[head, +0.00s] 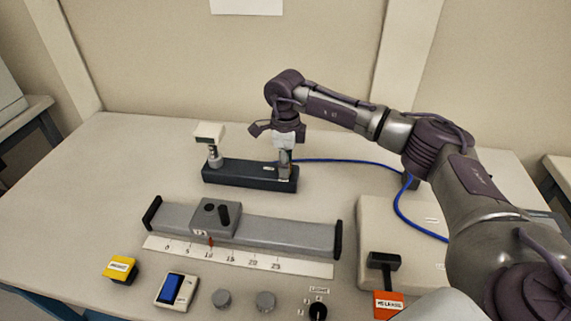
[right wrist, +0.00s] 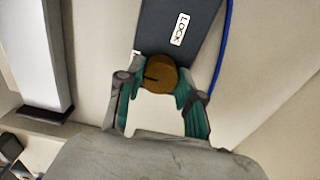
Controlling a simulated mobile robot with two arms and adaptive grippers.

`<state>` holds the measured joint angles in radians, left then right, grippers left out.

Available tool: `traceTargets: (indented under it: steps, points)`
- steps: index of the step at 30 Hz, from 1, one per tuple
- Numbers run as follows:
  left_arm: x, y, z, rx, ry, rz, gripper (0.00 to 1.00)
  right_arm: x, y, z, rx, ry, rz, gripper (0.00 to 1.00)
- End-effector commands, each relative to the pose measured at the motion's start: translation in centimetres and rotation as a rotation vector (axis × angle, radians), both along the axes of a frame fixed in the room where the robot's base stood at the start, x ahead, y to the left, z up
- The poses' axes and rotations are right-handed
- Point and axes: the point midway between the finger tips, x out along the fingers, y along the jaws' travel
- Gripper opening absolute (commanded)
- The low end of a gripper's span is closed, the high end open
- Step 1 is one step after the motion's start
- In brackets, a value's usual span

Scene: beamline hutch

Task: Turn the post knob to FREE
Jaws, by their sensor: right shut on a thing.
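The post knob (right wrist: 158,74) is a round brown knob with a dark pointer line, seen in the right wrist view at the end of a dark base (right wrist: 175,35). A white LOCK label (right wrist: 180,29) lies beyond the knob, and the pointer line is turned toward the left, not at that label. My right gripper (right wrist: 155,90) is shut on the knob, one finger on each side. In the head view my right gripper (head: 284,152) reaches down over the right end of the dark base (head: 235,176) and largely hides the knob. My left gripper is not in view.
A post with a white plate (head: 209,134) stands at the base's left end. A blue cable (head: 345,162) runs behind to the right. In front lie a grey rail (head: 285,233) with a slider, a scale strip, a yellow button (head: 120,268), small knobs and a black lever (head: 384,263).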

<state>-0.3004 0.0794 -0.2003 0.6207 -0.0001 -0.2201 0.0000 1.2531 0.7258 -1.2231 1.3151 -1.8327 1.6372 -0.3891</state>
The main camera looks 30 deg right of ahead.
Motion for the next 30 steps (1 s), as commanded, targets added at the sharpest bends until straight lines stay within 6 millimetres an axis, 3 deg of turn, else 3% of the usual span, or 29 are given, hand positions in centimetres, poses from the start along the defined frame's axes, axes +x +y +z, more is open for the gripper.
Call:
traceTargets:
  steps: [14,15,18,19,30]
  points:
    - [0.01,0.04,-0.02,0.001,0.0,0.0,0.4,0.15,-0.01,0.23,0.002,-0.006,0.011,0.02]
    - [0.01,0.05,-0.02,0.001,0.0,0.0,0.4,0.16,-0.01,0.23,0.002,-0.006,0.011,0.41]
    - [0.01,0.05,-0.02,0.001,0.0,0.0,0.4,0.13,-0.01,0.2,0.001,-0.006,0.011,0.58]
    - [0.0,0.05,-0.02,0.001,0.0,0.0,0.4,0.12,0.0,0.18,0.001,-0.005,0.011,0.62]
    - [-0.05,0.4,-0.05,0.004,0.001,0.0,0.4,0.07,0.0,0.52,0.0,-0.003,0.011,0.62]
